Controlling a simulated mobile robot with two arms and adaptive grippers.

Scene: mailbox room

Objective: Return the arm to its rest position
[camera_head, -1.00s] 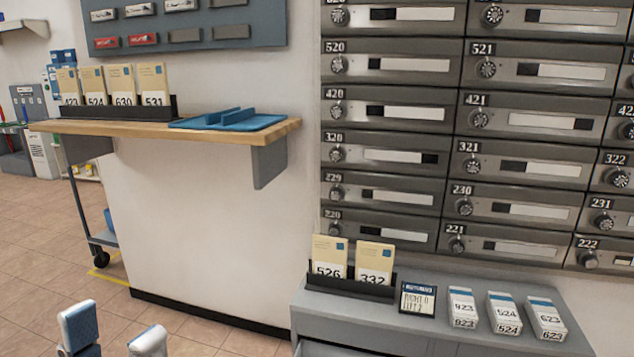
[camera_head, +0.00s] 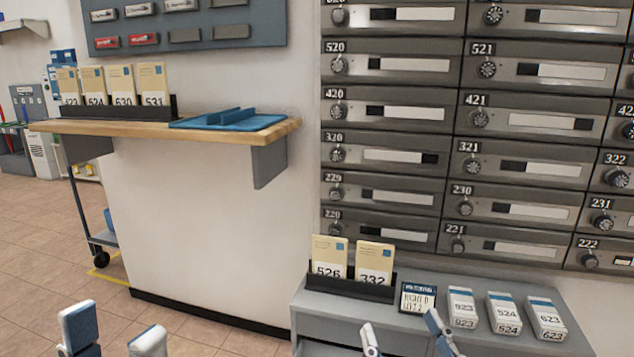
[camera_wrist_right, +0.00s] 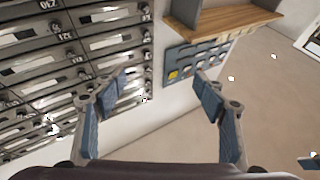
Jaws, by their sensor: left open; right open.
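My left gripper (camera_head: 112,335) shows at the bottom left of the head view, its two fingertips apart and nothing between them. It is over the floor, below the wooden shelf. My right gripper (camera_head: 404,333) shows at the bottom, in front of the grey cabinet top, with its fingers apart and empty. In the right wrist view its two blue-padded fingers (camera_wrist_right: 160,95) are wide apart, with wall and floor seen between them. The rest of both arms is out of view.
A grey cabinet (camera_head: 450,343) holds envelopes 526 and 332 in a black rack (camera_head: 350,287), a small sign (camera_head: 417,298) and several labelled boxes (camera_head: 505,313). Mailboxes (camera_head: 400,113) cover the wall behind. A wooden shelf (camera_head: 240,136) with envelopes and a blue tray (camera_head: 228,120) juts out at left.

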